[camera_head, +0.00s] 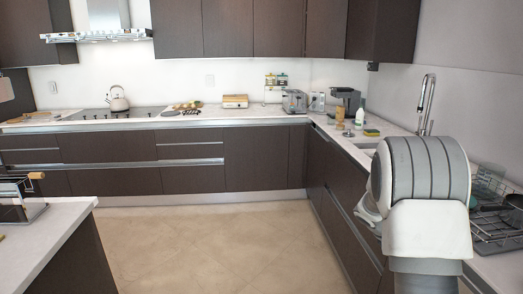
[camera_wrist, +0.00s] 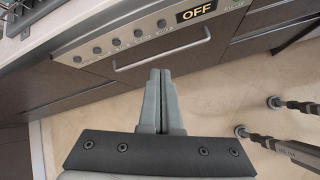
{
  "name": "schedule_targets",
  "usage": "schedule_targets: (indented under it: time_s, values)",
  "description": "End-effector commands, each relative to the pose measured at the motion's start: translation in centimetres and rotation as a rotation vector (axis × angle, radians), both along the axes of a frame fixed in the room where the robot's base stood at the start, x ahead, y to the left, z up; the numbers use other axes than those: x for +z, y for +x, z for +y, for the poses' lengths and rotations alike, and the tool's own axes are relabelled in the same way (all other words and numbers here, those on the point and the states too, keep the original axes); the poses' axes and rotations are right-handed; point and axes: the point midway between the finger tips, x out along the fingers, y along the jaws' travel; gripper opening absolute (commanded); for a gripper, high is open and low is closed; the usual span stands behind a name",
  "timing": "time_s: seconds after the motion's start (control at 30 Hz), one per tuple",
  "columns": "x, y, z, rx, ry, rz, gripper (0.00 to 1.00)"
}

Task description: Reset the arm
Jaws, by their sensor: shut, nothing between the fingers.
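My gripper (camera_wrist: 160,78) is shut and empty in the wrist view, its two grey fingers pressed together. It points toward the front of an oven (camera_wrist: 150,42), which has a row of knobs, a long handle and a display that reads OFF. Floor shows to the right and below the oven. My arm (camera_head: 425,185) stands at the right of the head view, a thick white and grey limb in front of the right counter. My gripper is hidden in the head view.
A counter (camera_head: 345,140) with a sink and tap runs along the right, with a dish rack (camera_head: 492,225) near my arm. An island (camera_head: 45,240) stands at the left. Tiled floor (camera_head: 215,245) between them is clear. Metal legs (camera_wrist: 285,145) stand at the right in the wrist view.

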Motion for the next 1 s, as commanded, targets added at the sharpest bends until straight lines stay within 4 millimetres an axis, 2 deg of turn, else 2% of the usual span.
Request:
schedule_targets:
  time_s: [0.03,0.1,0.4,0.7,1.0]
  values:
    - [2.5,-0.7,1.1,-0.042,0.03,-0.055,0.0]
    - [4.9,-1.8,2.7,-0.104,0.074,-0.124,0.0]
    - [13.4,-7.5,9.6,-0.352,0.283,-0.385,0.0]
    - [19.6,-14.3,16.6,-0.584,0.52,-0.587,0.0]
    - [23.2,-21.7,23.1,-0.802,0.772,-0.723,0.0]
